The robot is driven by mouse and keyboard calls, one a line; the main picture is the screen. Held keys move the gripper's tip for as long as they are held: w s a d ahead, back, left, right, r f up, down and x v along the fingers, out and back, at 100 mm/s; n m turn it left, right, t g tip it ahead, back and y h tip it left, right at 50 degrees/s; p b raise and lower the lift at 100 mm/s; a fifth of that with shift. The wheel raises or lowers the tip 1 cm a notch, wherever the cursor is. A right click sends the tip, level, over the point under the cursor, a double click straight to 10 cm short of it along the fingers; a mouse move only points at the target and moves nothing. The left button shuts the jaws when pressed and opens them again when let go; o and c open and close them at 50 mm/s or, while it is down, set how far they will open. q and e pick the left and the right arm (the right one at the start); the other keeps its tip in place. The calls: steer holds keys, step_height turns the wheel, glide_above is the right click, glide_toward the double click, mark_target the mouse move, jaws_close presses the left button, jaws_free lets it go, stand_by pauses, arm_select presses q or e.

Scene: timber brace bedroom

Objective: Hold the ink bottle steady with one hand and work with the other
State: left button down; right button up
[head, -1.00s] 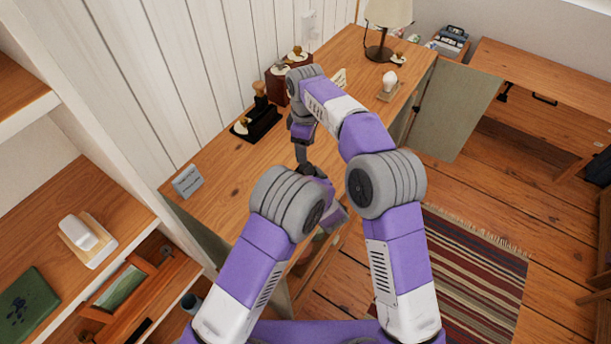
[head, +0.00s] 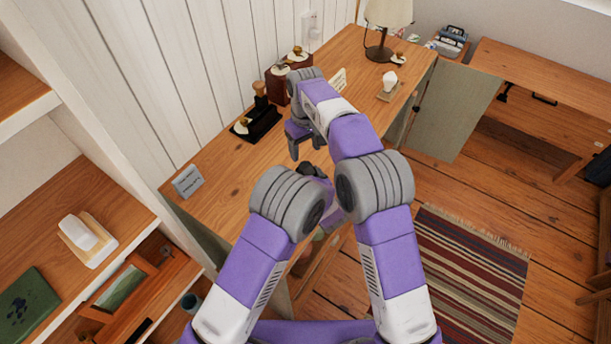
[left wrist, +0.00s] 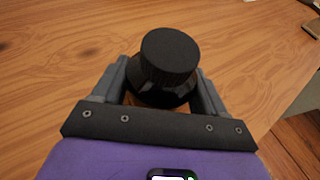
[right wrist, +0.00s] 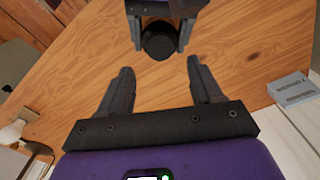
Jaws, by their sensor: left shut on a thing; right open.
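The ink bottle (left wrist: 167,58), dark with a round ribbed black cap, stands upright on the wooden desk in the left wrist view. My left gripper (left wrist: 160,72) is shut on it, one finger on each side below the cap. The bottle's cap (right wrist: 160,41) also shows in the right wrist view, between the left fingers. My right gripper (right wrist: 160,70) is open and empty, a short way from the bottle. In the head view the right gripper (head: 306,148) points down over the desk. The bottle is mostly hidden there by my arms.
The desk (head: 225,175) has a small grey sign (head: 187,181) at its near left. A black stamp stand (head: 262,122), dark wooden boxes (head: 277,88) and a lamp (head: 378,52) stand farther back. A white knob-shaped item (head: 389,80) sits at the right edge.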

mark_target(305, 166)
step_height(305, 166, down, 7)
steer(key=shift+f, duration=0.2)
steer(key=shift+c, duration=0.5)
steer(key=c, duration=1)
steer(key=m, duration=0.3)
steer(key=o, duration=1.2)
steer(key=shift+c, duration=0.2)
